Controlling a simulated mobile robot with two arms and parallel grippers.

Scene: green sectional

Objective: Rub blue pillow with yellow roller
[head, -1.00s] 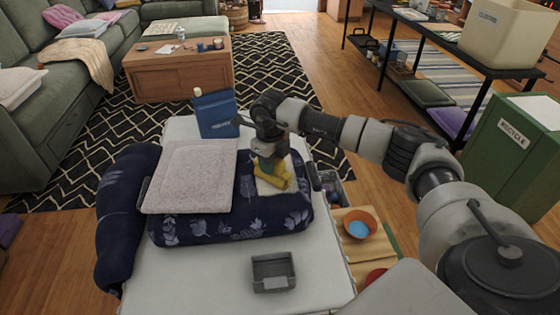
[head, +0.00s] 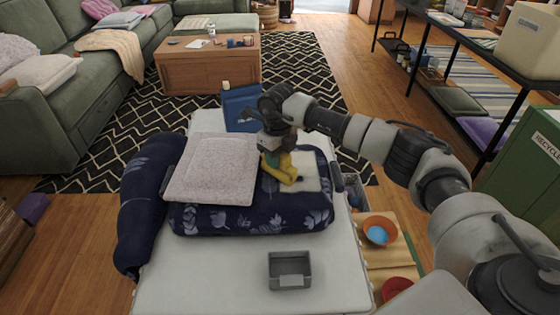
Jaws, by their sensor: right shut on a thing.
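The dark blue pillow (head: 250,220) with a pale leaf pattern lies on the white table. A light grey folded cloth or cushion (head: 212,168) covers its left part, and a cream patch (head: 308,180) lies on its right part. My right gripper (head: 275,160) reaches in from the right and is shut on the yellow roller (head: 282,170). The roller is over the pillow's upper right area, at the left side of the cream patch. I cannot tell whether it touches the surface. My left gripper is not in view.
A grey tray (head: 290,284) sits at the front of the white table (head: 215,285). A blue container (head: 242,107) stands behind the pillow. An orange bowl (head: 380,230) stands at the right. A dark blue roll (head: 145,200) lies along the table's left side.

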